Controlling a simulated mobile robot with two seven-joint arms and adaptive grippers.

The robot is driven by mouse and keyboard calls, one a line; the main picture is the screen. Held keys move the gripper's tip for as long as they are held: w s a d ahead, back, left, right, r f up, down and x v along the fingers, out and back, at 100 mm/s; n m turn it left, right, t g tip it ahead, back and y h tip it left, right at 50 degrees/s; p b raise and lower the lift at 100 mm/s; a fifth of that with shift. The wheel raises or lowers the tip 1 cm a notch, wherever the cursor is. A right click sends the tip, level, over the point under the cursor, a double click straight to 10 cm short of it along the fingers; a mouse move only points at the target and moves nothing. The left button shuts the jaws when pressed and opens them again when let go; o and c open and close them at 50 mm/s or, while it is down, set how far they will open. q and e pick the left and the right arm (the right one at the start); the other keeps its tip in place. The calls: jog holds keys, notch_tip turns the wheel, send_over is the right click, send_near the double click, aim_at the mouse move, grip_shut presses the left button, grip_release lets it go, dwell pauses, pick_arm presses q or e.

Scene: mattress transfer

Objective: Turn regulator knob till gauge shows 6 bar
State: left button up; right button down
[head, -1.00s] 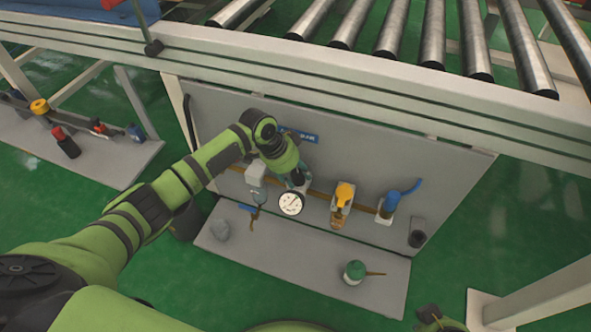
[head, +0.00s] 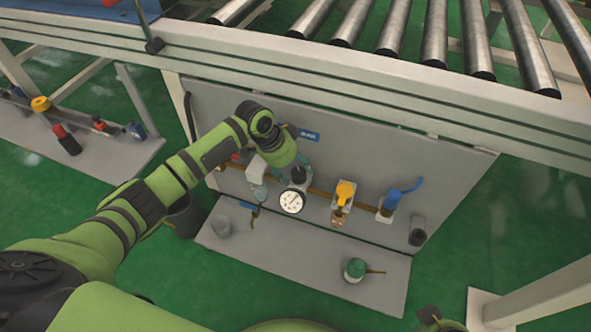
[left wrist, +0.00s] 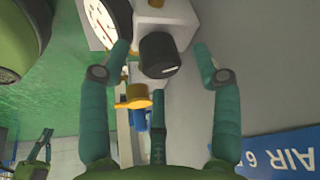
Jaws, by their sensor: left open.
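The black regulator knob (head: 299,175) sits on a pale block on the grey panel, just above the round white gauge (head: 291,202). In the left wrist view the knob (left wrist: 158,55) lies between the spread teal fingers of my left gripper (left wrist: 160,52), with visible gaps on both sides. The left gripper (head: 293,168) is open and holds nothing. The gauge (left wrist: 104,22) is cut off at the top of the left wrist view. Its dark needle shows there, but the number it points to is not readable. My right gripper is not clearly visible.
A yellow valve handle (head: 345,190) and a blue fitting (head: 391,200) stand right of the gauge. A blue label (head: 309,136) is on the panel. A green-topped can (head: 355,269) stands on the lower grey board (head: 300,265). The conveyor frame (head: 350,72) runs above the panel.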

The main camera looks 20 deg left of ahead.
pick_arm(q)
jog(key=v, duration=1)
jog(key=shift+a+r, duration=0.1)
